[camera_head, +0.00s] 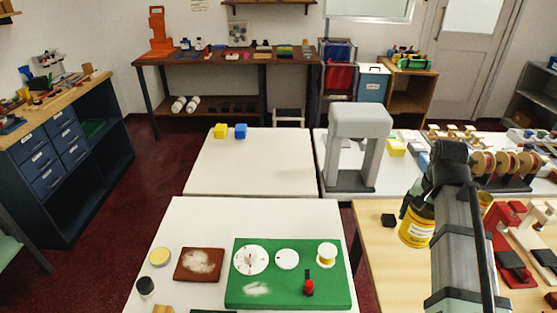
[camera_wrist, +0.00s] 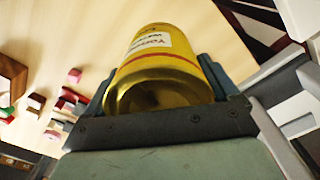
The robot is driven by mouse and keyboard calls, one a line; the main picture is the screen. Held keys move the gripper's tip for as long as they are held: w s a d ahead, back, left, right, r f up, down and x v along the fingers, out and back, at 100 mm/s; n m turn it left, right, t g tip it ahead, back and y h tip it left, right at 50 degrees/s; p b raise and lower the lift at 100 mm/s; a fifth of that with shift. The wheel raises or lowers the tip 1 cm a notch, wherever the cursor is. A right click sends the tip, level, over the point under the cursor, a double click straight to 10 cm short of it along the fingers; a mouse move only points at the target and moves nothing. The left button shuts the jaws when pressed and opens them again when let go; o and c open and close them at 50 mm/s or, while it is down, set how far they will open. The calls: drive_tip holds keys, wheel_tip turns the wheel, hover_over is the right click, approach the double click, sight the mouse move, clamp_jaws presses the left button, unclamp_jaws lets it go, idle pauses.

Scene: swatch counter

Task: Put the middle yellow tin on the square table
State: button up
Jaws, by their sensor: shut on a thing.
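A yellow tin (camera_head: 416,228) with a white label is at my gripper (camera_head: 421,205), over the left part of the wooden table (camera_head: 375,250). In the wrist view the tin (camera_wrist: 165,62) lies between both fingers of my gripper (camera_wrist: 158,82), which is shut on it. I cannot tell whether its base touches the wood. A second yellow tin (camera_head: 486,200) shows partly behind my arm. Two white tables stand to the left, a near one (camera_head: 195,222) and a farther one (camera_head: 265,175); I cannot tell which is called square.
The near white table holds a green board (camera_head: 318,262), a brown board (camera_head: 186,274) and small round things. The farther one has a yellow cube (camera_head: 220,131) and a blue cube (camera_head: 240,131); most of it is clear. A grey arch-shaped stand (camera_head: 352,150) rises right of it.

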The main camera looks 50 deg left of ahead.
drive_tip(key=s+a+n, duration=0.2)
drive_tip(key=a, duration=1.8)
drive_tip(key=s+a+n, duration=0.3)
drive_tip(key=a, duration=1.8)
drive_tip(key=w+a+m, duration=0.3)
drive_tip(key=w+a, duration=0.3)
drive_tip(key=a, duration=0.3)
drive_tip(key=shift+w+d+f, duration=0.1)
drive_tip(key=shift+f, duration=2.35)
drive_tip(key=shift+w+d+f, duration=0.1)
drive_tip(key=shift+f, duration=2.3)
drive_tip(key=shift+f, duration=0.1)
drive_tip(key=o, duration=1.3)
drive_tip(key=shift+c, duration=0.2)
wheel_tip(320, 180, up, 12)
